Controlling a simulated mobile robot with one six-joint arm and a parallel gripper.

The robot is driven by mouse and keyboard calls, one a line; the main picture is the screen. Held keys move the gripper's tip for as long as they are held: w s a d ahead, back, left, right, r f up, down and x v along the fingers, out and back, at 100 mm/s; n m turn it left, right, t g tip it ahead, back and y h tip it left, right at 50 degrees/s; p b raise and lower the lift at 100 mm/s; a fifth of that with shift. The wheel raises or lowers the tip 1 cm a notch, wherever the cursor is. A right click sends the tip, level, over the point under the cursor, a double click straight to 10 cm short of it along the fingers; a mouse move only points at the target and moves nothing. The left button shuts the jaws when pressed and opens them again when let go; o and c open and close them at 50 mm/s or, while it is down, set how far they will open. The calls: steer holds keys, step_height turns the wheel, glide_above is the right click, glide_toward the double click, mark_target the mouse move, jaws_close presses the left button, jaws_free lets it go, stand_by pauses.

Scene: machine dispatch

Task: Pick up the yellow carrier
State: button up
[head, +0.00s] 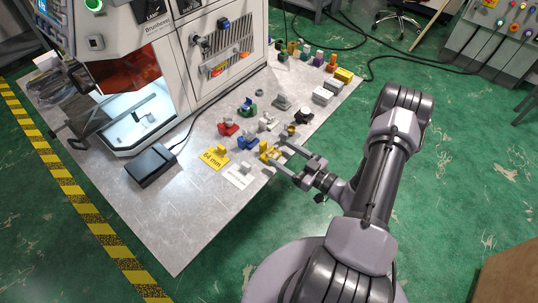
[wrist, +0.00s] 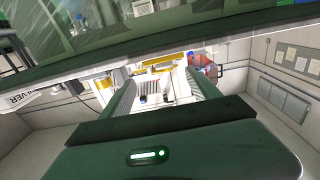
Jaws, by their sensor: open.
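The yellow carrier (head: 267,153) lies on the grey table (head: 170,222) near its right edge in the head view. My gripper (head: 284,158) is open, with its two fingers pointing left toward the carrier. The fingertips are close to the carrier's right side; I cannot tell whether they touch it. In the wrist view the gripper (wrist: 162,84) fingers stand apart, with pale and yellow shapes seen between and beyond them. I cannot tell which of these is the carrier.
A blue carrier (head: 247,142), a red carrier (head: 228,128) and a green carrier (head: 247,109) stand close by. A yellow 64 mm plate (head: 214,159) and a white plate (head: 239,175) lie to the left. A large machine (head: 165,60) stands behind. The table's front is bare.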

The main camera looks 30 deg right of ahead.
mark_target(266, 144)
steer(key=b+x, duration=0.1)
steer(key=x, duration=0.1)
steer(key=b+x, duration=0.1)
steer(key=x, duration=0.1)
steer(key=shift+w+a, duration=0.15)
steer(key=shift+a, duration=0.3)
steer(key=shift+w+a, duration=0.1)
steer(key=shift+w, duration=0.2)
steer(key=shift+r, duration=0.15)
